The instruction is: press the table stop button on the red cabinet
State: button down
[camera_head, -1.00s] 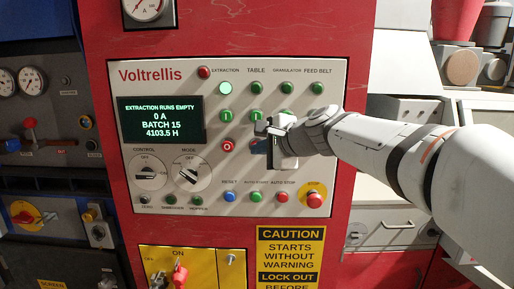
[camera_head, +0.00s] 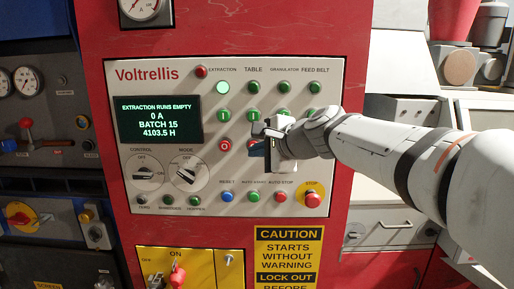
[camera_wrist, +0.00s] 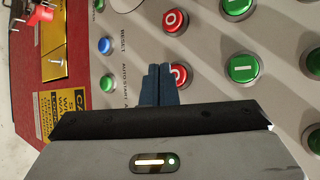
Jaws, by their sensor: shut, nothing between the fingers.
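The red cabinet (camera_head: 95,60) carries a pale Voltrellis control panel (camera_head: 190,75). The table stop button (camera_head: 251,144) is the red button under TABLE, below the green table start button (camera_head: 253,115). My gripper mostly covers it in the head view. In the wrist view the red table stop button (camera_wrist: 180,76) shows beside the fingertips, which overlap its left edge. My gripper (camera_wrist: 158,70) is shut and empty, its dark blue fingers together and pointing at the panel. It also shows in the head view (camera_head: 257,149). I cannot tell whether the fingertips touch anything.
The red extraction stop button (camera_head: 225,145) is just left of the table one. Below are the blue reset button (camera_head: 228,196), the green auto start button (camera_head: 253,196), the red auto stop button (camera_head: 279,196) and the large red stop button (camera_head: 312,199) on yellow.

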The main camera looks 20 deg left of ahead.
jog(key=s, duration=0.2)
jog(key=s+d, duration=0.1)
jog(key=s, duration=0.2)
jog(key=shift+d+b, duration=0.1)
jog(key=shift+b, duration=0.2)
dwell(0.4)
jog(key=s+d+f+n+g+h, duration=0.1)
jog(key=s+d+f+n+h, duration=0.2)
jog(key=s+d+f, duration=0.3)
jog(key=s+d+f+n+g+h, duration=0.2)
jog(key=s+d+f+n+h, duration=0.2)
jog(key=d+f, duration=0.7)
jog(key=s+d+f+n+g+h, duration=0.1)
jog(key=s+d+f+n+h, duration=0.2)
jog(key=s+d+f, duration=0.5)
jog(key=d+n, duration=0.1)
jog(key=d, duration=0.3)
jog(key=shift+d+f+g, duration=0.2)
jog(key=shift+d+g, duration=0.1)
jog(key=shift+g, duration=0.1)
